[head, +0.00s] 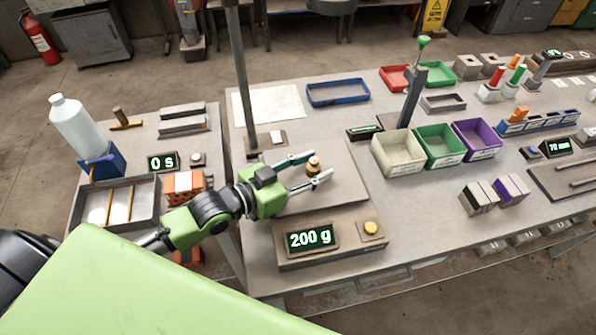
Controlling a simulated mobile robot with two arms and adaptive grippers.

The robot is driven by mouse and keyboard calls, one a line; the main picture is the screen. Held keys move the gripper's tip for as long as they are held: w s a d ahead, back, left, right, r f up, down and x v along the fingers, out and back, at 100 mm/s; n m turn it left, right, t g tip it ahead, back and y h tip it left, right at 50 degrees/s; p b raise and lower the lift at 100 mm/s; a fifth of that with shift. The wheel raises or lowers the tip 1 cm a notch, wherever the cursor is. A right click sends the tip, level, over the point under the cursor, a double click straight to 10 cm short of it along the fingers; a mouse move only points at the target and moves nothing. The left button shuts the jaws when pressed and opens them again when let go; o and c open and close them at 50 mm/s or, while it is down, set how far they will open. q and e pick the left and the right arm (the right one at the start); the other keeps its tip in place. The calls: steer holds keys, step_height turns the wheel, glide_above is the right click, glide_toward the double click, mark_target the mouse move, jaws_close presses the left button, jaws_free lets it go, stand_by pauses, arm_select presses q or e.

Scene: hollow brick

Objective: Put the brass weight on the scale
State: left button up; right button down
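The small brass weight (313,166) stands upright on the flat plate of the scale (345,190), toward its back. The scale's display (310,238) reads 200 g. My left gripper (320,166) reaches in from the left, low over the plate. Its two fingers are spread, one behind the weight and one in front of it. I see a gap between the fingers and no clear grip on the weight. My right gripper is not in view.
A tall post (241,80) rises behind my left gripper. A yellow button (371,228) sits at the scale's front right. Cream, green and purple bins (437,146) stand right of the scale. A white bottle (75,127) and a grey tray (150,204) are at the left.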

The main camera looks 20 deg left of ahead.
arm_select(q)
steer(key=v, duration=1.2)
steer(key=shift+d+b, duration=0.1)
steer(key=shift+b, duration=0.25)
